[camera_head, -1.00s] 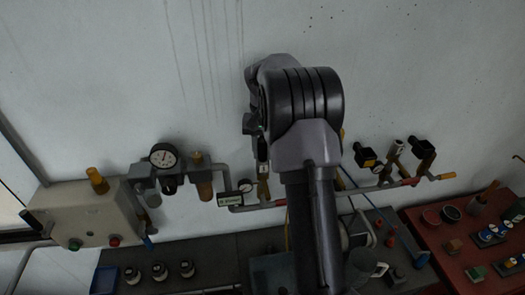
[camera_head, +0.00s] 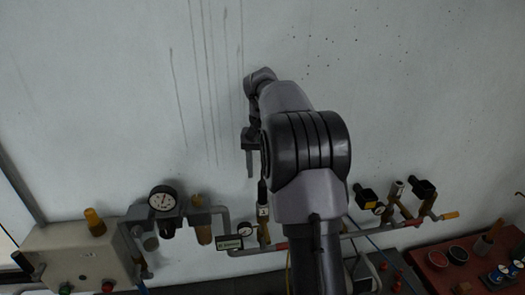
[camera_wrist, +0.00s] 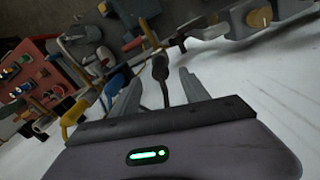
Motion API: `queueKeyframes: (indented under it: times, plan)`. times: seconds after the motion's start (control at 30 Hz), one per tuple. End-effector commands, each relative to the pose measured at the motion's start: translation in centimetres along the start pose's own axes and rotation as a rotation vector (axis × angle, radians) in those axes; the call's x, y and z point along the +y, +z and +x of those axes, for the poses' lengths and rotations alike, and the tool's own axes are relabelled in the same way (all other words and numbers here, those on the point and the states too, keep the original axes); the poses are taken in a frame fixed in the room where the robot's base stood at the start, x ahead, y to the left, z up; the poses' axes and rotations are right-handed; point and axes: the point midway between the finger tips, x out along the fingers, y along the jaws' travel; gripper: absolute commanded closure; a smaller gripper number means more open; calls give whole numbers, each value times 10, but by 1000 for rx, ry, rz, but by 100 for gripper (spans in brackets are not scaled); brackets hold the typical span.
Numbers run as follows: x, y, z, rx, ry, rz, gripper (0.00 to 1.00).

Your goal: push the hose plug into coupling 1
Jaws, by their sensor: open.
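My gripper (camera_head: 250,172) is open in front of the wall, above and slightly left of the pipe fitting tagged 1 (camera_head: 263,211). A dark cylinder (camera_head: 262,190), which looks like the hose plug, stands upright at the top of that fitting, partly beside my arm. In the wrist view my gripper's two grey fingers (camera_wrist: 158,88) are spread apart. A dark cylinder with a thin dark hose (camera_wrist: 160,68) shows beyond and between them, apparently not gripped. Whether it is seated in coupling 1 I cannot tell. My arm hides part of the pipe.
A pressure gauge (camera_head: 163,198) and filter bowls are on the pipe at left, beside a beige box (camera_head: 80,260). Black-topped valves (camera_head: 424,189) stand at right. A red bench (camera_head: 440,270) holds small parts. The wall above is clear.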

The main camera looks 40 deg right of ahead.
Motion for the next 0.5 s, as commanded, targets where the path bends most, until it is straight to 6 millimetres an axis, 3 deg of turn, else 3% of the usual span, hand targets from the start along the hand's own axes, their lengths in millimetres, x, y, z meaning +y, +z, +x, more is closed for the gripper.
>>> queueKeyframes:
  times: [0.1,0.2,0.33,0.5]
  plan:
    - [0,-1,-36,3,0,0,47]
    - [0,0,-58,1,-1,1,47]
    - [0,0,-74,1,0,0,47]
    - [0,0,-77,0,0,0,47]
